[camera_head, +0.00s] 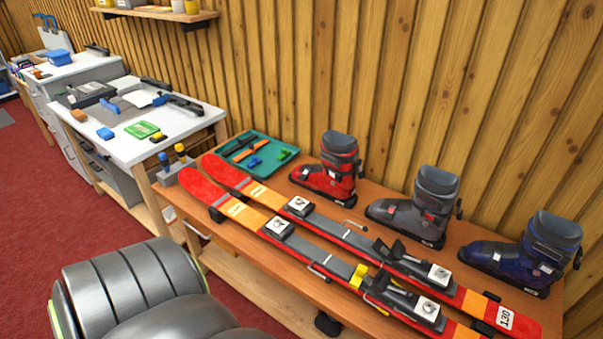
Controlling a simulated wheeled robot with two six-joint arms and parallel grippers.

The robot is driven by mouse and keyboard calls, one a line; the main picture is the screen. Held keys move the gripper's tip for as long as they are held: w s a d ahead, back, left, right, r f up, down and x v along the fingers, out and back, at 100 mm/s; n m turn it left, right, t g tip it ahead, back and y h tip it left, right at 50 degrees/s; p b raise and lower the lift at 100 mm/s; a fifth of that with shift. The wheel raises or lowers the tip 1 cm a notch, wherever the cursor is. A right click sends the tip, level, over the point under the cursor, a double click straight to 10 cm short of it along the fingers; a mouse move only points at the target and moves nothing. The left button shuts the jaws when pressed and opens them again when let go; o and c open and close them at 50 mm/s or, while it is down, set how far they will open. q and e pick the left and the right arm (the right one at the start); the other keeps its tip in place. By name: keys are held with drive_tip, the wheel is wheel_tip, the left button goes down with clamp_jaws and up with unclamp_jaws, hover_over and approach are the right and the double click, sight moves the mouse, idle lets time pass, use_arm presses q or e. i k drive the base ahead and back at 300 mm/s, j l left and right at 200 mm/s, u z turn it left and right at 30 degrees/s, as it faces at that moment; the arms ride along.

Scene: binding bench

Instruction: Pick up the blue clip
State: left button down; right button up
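A small blue piece (254,161), which looks like the blue clip, lies in the teal tray (263,140) at the back left of the wooden bench (376,213). It is small in the head view, so its exact shape is hard to tell. A green piece (284,155) lies to its right, and an orange strip (251,149) lies just behind it. A yellow clip (357,276) sits on the near ski. Neither of my grippers is in view.
Two red and orange skis (241,212) lie along the bench in front of the tray. A red boot (329,168), a grey boot (425,207) and a dark blue boot (528,254) stand along the wall. A white table (180,120) with tools stands left.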

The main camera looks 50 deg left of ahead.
sight(255, 160)
drive_tip(key=u, duration=1.9)
